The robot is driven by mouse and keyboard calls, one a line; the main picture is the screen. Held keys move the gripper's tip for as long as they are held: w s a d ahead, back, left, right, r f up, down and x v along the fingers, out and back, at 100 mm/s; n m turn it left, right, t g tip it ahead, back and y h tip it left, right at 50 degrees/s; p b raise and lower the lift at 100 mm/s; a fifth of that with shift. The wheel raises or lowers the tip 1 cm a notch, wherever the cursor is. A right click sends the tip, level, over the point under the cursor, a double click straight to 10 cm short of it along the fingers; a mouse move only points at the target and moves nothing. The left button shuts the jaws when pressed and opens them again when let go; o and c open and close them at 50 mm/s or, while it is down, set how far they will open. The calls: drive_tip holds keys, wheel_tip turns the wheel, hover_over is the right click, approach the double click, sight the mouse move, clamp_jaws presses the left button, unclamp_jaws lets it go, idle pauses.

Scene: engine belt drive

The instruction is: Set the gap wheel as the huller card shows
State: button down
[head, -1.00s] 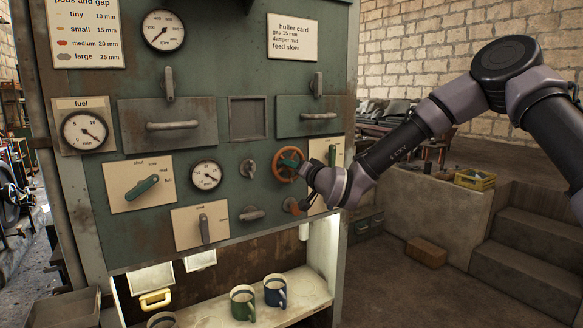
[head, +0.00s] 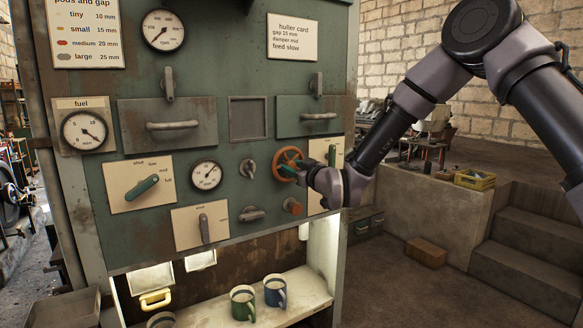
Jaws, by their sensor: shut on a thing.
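The huller card (head: 293,37) at the upper right of the green panel reads gap 15 mm, damper mid, feed slow. An orange-brown handwheel (head: 287,154) sits on the panel's right side. My gripper (head: 289,171) is at the wheel's lower rim and is shut on it; the fingertips are small and partly hidden. A small round gauge (head: 206,175) left of the wheel has its needle pointing up and to the right. Its numbers are too small to read. The pods and gap card (head: 88,32) at the upper left lists tiny 10, small 15, medium 20 and large 25 mm.
An orange knob (head: 292,206) sits just below my gripper. A lever plate (head: 332,152) stands close on the right. Two mugs (head: 275,291) stand on the shelf below.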

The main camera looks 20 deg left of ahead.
drive_tip(key=n, duration=1.1)
drive_tip(key=shift+n, duration=1.9)
drive_tip(key=c, duration=0.8)
unclamp_jaws()
drive_tip(key=v, duration=1.1)
